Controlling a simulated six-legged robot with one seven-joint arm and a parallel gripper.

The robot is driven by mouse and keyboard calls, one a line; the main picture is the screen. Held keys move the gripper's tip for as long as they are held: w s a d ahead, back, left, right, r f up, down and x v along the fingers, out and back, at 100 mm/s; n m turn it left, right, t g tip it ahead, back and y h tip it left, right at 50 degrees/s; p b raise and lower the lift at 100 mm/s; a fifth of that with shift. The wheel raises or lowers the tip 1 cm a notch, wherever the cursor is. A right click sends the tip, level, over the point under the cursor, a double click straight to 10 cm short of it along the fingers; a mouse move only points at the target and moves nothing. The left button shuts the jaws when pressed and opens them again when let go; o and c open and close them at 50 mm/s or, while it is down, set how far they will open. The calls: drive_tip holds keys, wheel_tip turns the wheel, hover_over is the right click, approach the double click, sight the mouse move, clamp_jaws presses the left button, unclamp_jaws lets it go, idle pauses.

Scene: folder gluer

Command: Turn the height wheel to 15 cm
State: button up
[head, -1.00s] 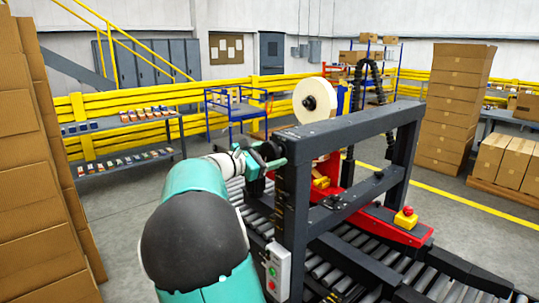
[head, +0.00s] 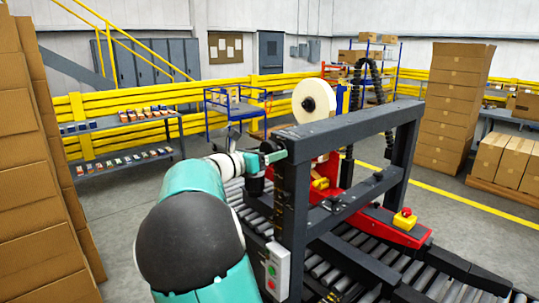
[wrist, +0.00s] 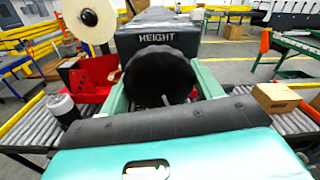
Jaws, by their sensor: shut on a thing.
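The black height wheel (wrist: 160,72) sits in the middle of the wrist view, just under the word HEIGHT on the dark frame (wrist: 160,22). My gripper (wrist: 160,95) has one green finger on each side of the wheel and is shut on it. In the head view my gripper (head: 268,157) is at the near left post of the dark machine frame (head: 290,190). The wheel is not clearly seen there. No height scale can be read in either view.
A roller conveyor (head: 335,275) runs under the frame. A control box with green and red buttons (head: 277,272) is on the near post. A red emergency button (head: 405,213) is at right. Stacked cartons (head: 25,150) stand close at left.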

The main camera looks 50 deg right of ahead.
drive_tip(key=shift+a+f, duration=0.1)
drive_tip(key=o, duration=1)
drive_tip(key=v, duration=1.3)
drive_tip(key=shift+w+a, duration=0.1)
drive_tip(key=shift+a, duration=0.25)
